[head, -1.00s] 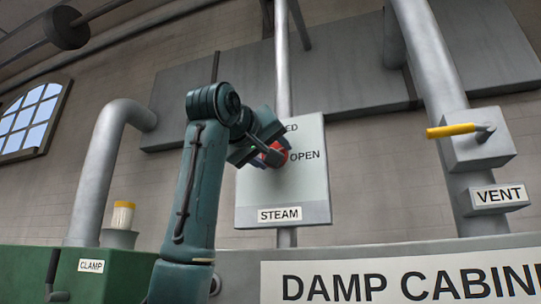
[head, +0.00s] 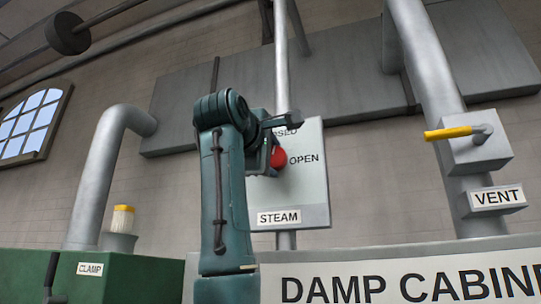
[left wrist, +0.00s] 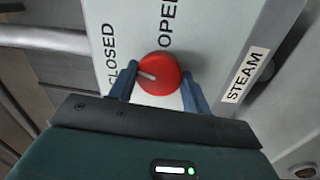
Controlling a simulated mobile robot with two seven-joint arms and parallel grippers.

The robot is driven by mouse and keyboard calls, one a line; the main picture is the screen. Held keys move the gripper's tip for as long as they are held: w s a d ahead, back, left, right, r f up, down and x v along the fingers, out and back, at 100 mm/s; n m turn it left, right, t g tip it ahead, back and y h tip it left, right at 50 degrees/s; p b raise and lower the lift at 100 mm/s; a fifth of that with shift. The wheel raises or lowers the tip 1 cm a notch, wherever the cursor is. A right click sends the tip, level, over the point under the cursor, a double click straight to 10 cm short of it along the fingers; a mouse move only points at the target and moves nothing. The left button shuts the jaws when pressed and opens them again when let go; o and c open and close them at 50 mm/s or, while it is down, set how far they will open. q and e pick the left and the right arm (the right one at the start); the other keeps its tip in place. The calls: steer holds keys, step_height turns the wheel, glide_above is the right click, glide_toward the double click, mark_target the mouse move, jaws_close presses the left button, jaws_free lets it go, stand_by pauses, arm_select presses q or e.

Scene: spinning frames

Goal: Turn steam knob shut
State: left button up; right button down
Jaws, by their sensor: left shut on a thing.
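The round red steam knob (head: 280,157) is on a pale panel (head: 313,190) labelled STEAM, CLOSED and OPEN. In the left wrist view the knob (left wrist: 165,68) carries a white pointer mark that points left, roughly toward the word CLOSED and away from OPEN. My left gripper (left wrist: 159,80) is shut on the knob, one finger on each side of it. In the head view my left gripper (head: 273,150) hides part of the knob and some letters of CLOSED. My right gripper is in neither view.
A thick pipe on the right carries a box with a yellow-handled lever (head: 448,132) and a VENT label (head: 497,197). A green CLAMP box (head: 120,278) stands at lower left. The DAMP CABINET front (head: 400,285) runs below the panel.

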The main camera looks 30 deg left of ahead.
arm_select(q)
steer(key=n, duration=0.3)
steer(key=shift+y, duration=0.3)
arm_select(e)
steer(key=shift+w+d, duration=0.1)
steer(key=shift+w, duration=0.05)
arm_select(q)
steer(key=shift+n+p, duration=0.3)
steer(key=o, duration=1)
steer(key=shift+c, duration=0.2)
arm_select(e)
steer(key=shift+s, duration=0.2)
arm_select(q)
steer(key=shift+s, duration=0.1)
steer(key=b+v, duration=0.4)
steer(key=v, duration=0.9)
steer(key=shift+b, duration=0.35)
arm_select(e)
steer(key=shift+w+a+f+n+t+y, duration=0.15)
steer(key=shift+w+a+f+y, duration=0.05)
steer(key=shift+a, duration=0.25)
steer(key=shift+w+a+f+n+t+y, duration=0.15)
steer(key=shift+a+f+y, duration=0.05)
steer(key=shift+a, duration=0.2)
